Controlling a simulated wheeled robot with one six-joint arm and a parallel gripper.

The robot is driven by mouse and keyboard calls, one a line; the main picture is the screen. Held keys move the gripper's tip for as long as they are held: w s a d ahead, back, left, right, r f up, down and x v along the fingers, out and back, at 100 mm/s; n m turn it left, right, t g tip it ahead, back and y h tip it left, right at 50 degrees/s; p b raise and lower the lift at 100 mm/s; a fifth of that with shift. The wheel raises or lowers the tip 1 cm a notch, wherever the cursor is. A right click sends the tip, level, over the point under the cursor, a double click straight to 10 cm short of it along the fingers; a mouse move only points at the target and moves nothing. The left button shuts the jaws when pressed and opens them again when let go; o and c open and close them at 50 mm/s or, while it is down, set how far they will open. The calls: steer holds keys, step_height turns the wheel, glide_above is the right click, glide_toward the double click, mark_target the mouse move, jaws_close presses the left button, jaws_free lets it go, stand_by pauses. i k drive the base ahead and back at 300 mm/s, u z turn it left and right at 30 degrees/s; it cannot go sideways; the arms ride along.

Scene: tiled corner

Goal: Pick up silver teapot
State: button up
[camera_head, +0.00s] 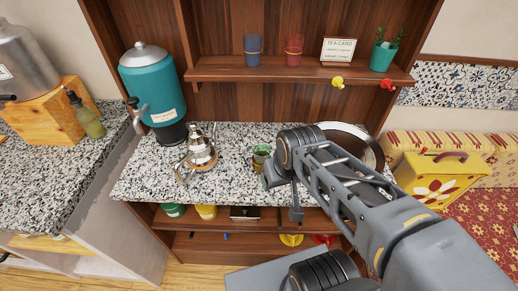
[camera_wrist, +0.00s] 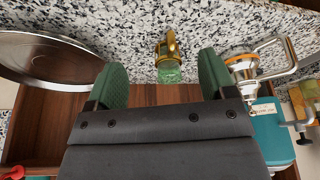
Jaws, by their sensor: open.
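The silver teapot (camera_head: 201,154) stands upright on the speckled stone counter (camera_head: 140,180), left of my arm in the head view. Its wire-like handle shows at its lower left. In the wrist view the teapot (camera_wrist: 243,68) is at the right, just beyond my right green finger, with its handle to the right. My gripper (camera_wrist: 160,80) is open and empty, its two green pads wide apart. A small green cup with a gold-coloured part (camera_wrist: 168,68) shows beyond the gap. The cup (camera_head: 261,156) also shows beside my wrist in the head view.
A teal urn (camera_head: 152,88) stands behind the teapot to the left. A round silver tray (camera_head: 372,150) is at the right, partly behind my arm. A wooden shelf (camera_head: 230,70) with cups, a card and a plant overhangs the counter. Counter between teapot and green cup is clear.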

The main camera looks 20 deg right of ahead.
mark_target(203, 160)
steer(key=k, duration=0.5)
steer(key=u, duration=2.55)
steer(key=i, duration=1.95)
steer(key=z, duration=3.25)
steer(key=i, duration=0.5)
steer(key=z, duration=0.1)
